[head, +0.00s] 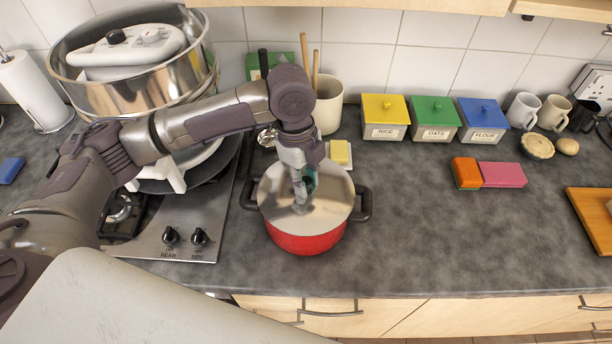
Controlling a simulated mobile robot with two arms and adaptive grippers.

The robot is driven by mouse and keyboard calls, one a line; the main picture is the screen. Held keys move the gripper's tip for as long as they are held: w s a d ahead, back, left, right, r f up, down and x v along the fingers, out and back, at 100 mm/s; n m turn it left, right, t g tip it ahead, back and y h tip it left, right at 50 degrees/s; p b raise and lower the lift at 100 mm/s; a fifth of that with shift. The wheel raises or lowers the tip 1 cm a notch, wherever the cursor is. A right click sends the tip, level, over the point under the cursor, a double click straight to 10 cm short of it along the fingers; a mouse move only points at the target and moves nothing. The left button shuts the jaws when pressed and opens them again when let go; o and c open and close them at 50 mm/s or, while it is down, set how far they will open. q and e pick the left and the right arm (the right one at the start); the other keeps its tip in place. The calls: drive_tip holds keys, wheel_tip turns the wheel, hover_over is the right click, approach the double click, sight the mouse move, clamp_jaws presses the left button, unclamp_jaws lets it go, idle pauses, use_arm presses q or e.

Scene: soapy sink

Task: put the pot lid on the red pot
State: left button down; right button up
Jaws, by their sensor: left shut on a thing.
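The red pot (306,243) stands on the grey counter just right of the hob, with a dark handle at each side. The pot lid (325,205), pale and round, lies level over the pot's opening. From this view I cannot tell whether it is fully seated on the rim. My left gripper (301,200) points down at the middle of the lid and is shut on it; the arm hides the knob. My right gripper is not in view.
A hob (180,243) with stacked pans lies to the left. Behind the pot are a yellow block (340,152) on a dish and a utensil crock (329,108). Canisters (433,118) line the wall. An orange and pink sponge pair (500,174) lies right. Counter between is clear.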

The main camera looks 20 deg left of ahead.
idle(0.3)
use_arm(q)
drive_tip(key=shift+c, duration=1.8)
unclamp_jaws()
drive_tip(key=shift+r+p, duration=3.55)
drive_tip(key=shift+p, duration=0.55)
drive_tip(key=shift+s+f, duration=0.1)
drive_tip(key=shift+f, duration=0.05)
